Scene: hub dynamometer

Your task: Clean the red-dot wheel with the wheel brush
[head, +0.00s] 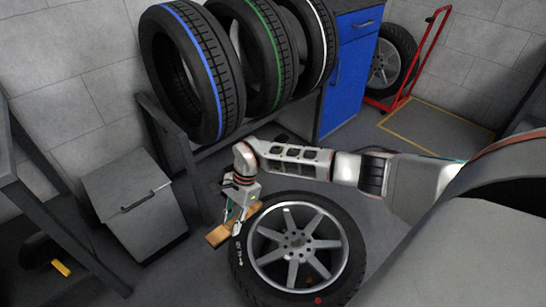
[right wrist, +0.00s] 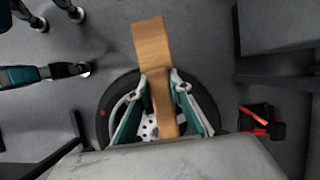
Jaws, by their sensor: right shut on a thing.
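The red-dot wheel (head: 361,249) lies flat on the floor, its silver spoked rim facing up. A red dot (head: 318,300) marks its near side; it also shows on the left of the tyre in the right wrist view (right wrist: 103,112). My right gripper (head: 237,218) is shut on the wheel brush (head: 216,236), a wooden bar, at the wheel's left edge. In the right wrist view the brush (right wrist: 150,45) lies between the fingers, over the wheel; I cannot tell whether it touches. Its bristles are hidden. I do not make out my left gripper.
Tyres with blue (head: 197,60), green and white stripes stand on a rack behind. A grey bin (head: 135,205) and a dark bench frame (head: 45,210) are left. A blue cabinet (head: 348,75) and red hand truck (head: 420,60) stand at the back. Floor right of the wheel is clear.

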